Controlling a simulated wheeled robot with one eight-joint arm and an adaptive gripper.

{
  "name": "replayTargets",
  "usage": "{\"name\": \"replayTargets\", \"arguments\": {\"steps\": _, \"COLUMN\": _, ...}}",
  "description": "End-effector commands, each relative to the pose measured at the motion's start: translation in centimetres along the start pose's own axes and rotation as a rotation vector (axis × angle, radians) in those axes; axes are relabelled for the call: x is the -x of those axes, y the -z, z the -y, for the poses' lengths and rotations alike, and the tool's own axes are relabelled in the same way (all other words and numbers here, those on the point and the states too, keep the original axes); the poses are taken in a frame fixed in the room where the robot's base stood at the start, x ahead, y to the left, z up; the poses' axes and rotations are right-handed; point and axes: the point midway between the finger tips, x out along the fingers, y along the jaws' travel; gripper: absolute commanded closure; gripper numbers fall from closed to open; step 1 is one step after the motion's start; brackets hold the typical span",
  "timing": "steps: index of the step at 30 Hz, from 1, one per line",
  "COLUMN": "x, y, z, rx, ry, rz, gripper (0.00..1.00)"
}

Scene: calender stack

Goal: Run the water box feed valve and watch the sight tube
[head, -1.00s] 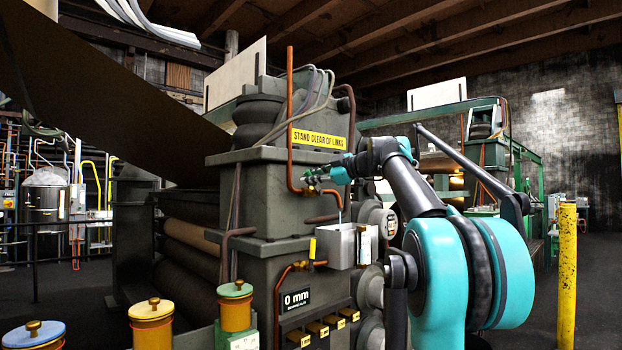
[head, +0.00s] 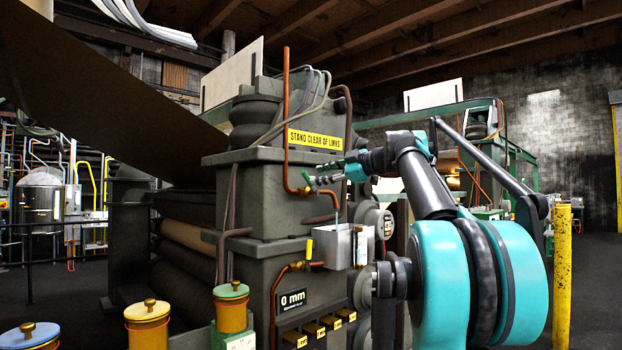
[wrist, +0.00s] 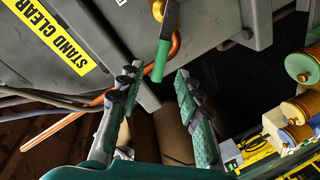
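The copper feed pipe (head: 286,120) runs down the grey machine housing and bends toward a valve with a green handle (head: 306,177). The green handle also shows in the wrist view (wrist: 160,62), pointing into the space between my finger ends. My gripper (head: 318,180) is beside the valve in the head view; in the wrist view my gripper (wrist: 157,82) is open, with a clear gap on each side of the handle. An open-topped grey metal box (head: 339,245), likely the water box, hangs below. A pale upright gauge (head: 362,246) on its right side may be the sight tube; its level is unreadable.
A yellow "STAND CLEAR OF LINKS" sign (head: 315,139) is above the valve. A lower copper pipe carries a yellow lever (head: 309,248). A "0 mm" plate (head: 292,298) is below. A yellow post (head: 562,275) stands at right; capped orange canisters (head: 149,325) stand at front left.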

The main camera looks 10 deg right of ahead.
Motion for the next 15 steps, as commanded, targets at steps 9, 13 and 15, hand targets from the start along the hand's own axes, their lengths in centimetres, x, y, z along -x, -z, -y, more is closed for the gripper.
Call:
{"name": "replayTargets", "arguments": {"steps": 9, "x": 5.2, "y": -0.1, "z": 0.0, "rx": 0.000, "ry": -0.002, "rz": 0.002, "gripper": 0.65}}
{"name": "replayTargets", "arguments": {"steps": 13, "x": 5.9, "y": 0.0, "z": 0.0, "rx": 0.000, "ry": 0.000, "rz": 0.000, "gripper": 0.65}}
{"name": "replayTargets", "arguments": {"steps": 15, "x": 6.0, "y": 0.0, "z": 0.0, "rx": 0.000, "ry": 0.000, "rz": -0.001, "gripper": 0.65}}
